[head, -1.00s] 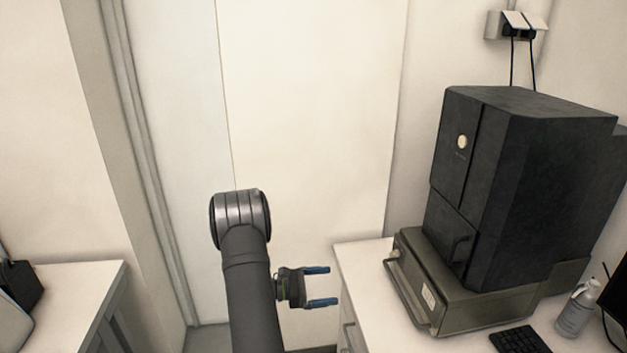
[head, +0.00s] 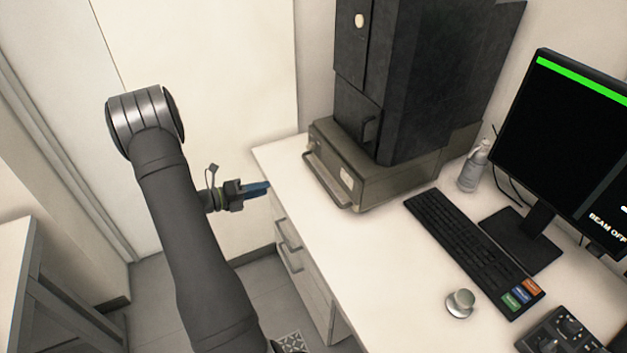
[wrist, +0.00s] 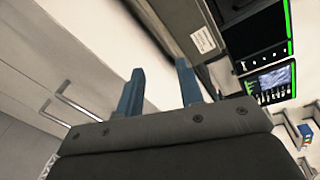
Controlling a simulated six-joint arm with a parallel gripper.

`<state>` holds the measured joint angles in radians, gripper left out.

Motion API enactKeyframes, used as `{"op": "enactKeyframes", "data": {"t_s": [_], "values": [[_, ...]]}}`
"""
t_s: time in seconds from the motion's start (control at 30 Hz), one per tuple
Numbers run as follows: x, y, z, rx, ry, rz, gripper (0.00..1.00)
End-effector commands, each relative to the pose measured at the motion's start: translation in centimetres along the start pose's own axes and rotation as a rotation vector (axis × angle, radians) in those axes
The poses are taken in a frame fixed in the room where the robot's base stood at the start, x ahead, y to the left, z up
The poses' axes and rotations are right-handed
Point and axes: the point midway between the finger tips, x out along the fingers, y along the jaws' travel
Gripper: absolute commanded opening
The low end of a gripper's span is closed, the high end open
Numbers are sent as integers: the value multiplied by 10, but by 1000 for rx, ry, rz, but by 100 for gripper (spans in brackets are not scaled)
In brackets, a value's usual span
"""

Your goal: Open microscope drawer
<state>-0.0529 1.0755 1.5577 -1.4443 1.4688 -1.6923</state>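The microscope is a tall black cabinet (head: 430,90) on a grey-green base unit (head: 400,185). The base unit has a bar handle (head: 325,180) along its front. A smaller black panel (head: 355,122) with an upright handle (head: 371,130) sits low on the cabinet's front. Both fronts look shut. My gripper (head: 267,188) is left of the base unit, near the white desk's left edge, apart from both handles. In the wrist view its two blue fingers (wrist: 160,68) stand apart with nothing between them. The base unit's side with a label (wrist: 203,40) shows beyond them.
The white desk (head: 385,265) carries a keyboard (head: 465,245), a spray bottle (head: 474,168), a monitor (head: 570,130), a round knob (head: 460,302) and a control box (head: 560,335). Desk drawers with handles (head: 288,240) are below. A second table (head: 15,270) stands left.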

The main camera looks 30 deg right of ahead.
Motion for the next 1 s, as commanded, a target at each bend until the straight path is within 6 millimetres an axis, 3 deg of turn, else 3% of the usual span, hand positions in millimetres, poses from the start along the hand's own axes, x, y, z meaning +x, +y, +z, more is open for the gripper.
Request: {"op": "enactKeyframes", "data": {"t_s": [0.2, 0.47, 0.67, 1.0], "values": [[6, -1, -4, -302, 3, 36, 34], [17, 0, -6, -394, 4, 47, 34], [52, 1, -6, -392, 6, 46, 34], [126, 5, -7, -390, 5, 47, 34]]}}
